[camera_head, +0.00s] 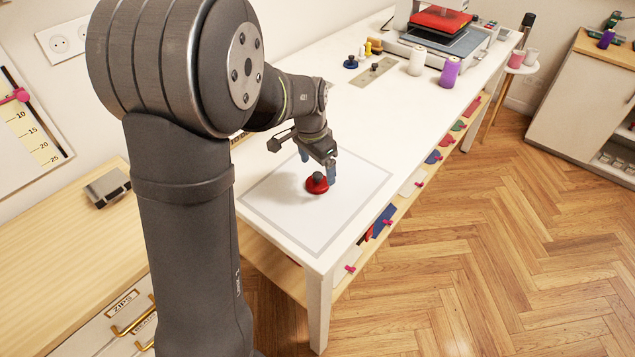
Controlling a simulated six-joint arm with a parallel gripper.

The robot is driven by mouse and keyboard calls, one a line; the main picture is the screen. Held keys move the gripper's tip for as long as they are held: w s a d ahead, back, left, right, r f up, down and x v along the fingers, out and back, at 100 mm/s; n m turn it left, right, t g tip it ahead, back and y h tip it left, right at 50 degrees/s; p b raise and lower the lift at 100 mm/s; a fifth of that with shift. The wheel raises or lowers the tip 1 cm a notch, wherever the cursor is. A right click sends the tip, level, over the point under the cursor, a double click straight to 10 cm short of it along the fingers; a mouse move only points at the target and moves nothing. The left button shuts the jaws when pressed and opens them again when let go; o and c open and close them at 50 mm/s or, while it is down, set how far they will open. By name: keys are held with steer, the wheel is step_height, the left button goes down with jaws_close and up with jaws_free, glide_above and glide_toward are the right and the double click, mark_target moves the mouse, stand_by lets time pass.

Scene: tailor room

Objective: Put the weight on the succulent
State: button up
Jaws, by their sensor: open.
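A red round weight (313,188) with a dark knob on top sits on a white, grey-bordered sheet (290,228) at the near end of the white table. My gripper (318,166) points down at the weight, its blue-grey fingers apart. One finger is on the far left of the knob and the other is close to its right. I cannot tell whether either finger touches the weight. No succulent can be made out in this view.
A blue weight-like piece (351,62) and yellow pieces (376,46) stand further back. A white spool (417,62), a purple spool (450,73) and a press with a red top (440,20) are beyond. The mid-table is mostly clear.

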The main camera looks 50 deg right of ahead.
mark_target(318, 174)
steer(key=f, duration=0.4)
steer(key=shift+w+d+f, duration=0.15)
steer(key=shift+d+f, duration=0.15)
steer(key=shift+f, duration=0.05)
steer(key=shift+r, duration=0.1)
steer(key=c, duration=1.4)
steer(key=shift+c, duration=0.2)
steer(key=shift+r, duration=0.65)
step_height(318, 174, up, 3)
steer(key=shift+r, duration=0.1)
steer(key=s+a+r, duration=0.1)
steer(key=s+r, duration=0.5)
steer(key=s, duration=0.5)
steer(key=shift+s+r, duration=0.2)
